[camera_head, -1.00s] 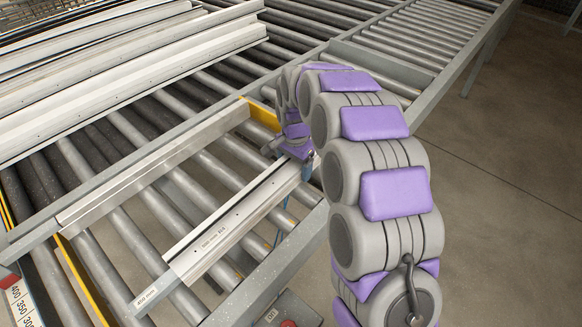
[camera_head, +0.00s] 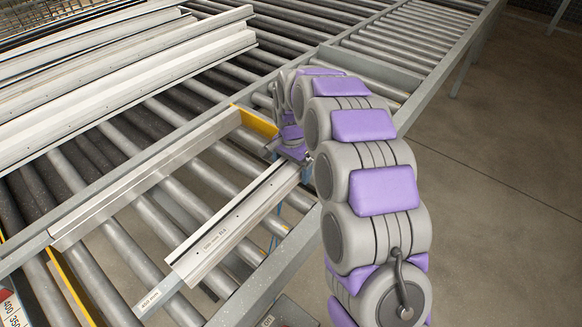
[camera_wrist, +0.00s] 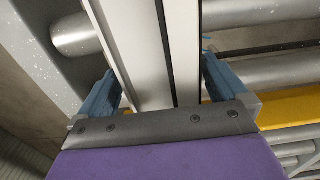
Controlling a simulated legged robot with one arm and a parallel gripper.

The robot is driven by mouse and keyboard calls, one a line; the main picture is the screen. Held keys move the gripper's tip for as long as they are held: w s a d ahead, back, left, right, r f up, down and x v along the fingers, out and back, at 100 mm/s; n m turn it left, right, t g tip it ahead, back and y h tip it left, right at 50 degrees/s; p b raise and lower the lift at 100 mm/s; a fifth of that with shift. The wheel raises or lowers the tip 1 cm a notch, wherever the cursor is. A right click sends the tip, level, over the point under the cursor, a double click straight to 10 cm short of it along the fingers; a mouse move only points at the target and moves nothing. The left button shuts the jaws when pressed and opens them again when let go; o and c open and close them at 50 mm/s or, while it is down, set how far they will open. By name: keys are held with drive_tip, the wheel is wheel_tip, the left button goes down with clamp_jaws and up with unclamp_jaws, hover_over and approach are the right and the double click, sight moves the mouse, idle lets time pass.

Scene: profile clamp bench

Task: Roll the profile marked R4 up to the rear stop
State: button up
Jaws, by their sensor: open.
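The profile marked R4 (camera_head: 228,222) is a pale metal bar with a small printed label. It lies slantwise across the rollers in the head view. A steel bar (camera_head: 145,180), which looks like the rear stop, runs roughly parallel to it on the upper left, with a gap of bare rollers between. My gripper (camera_head: 292,150) is at the profile's far end, partly hidden by my arm. In the wrist view, the open blue fingers (camera_wrist: 160,95) stand on either side of the profile (camera_wrist: 140,50). A gap shows at the left finger; contact at the right one is unclear.
Several long pale profiles (camera_head: 120,90) are stacked at upper left. Yellow strips bound the bay at its far end (camera_head: 256,122) and near end (camera_head: 70,285). A grey frame rail (camera_head: 265,280) borders the right side, with open floor (camera_head: 500,200) beyond.

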wheel_tip(320, 180, up, 17)
drive_tip(key=p, duration=0.2)
drive_tip(key=shift+p, duration=0.3)
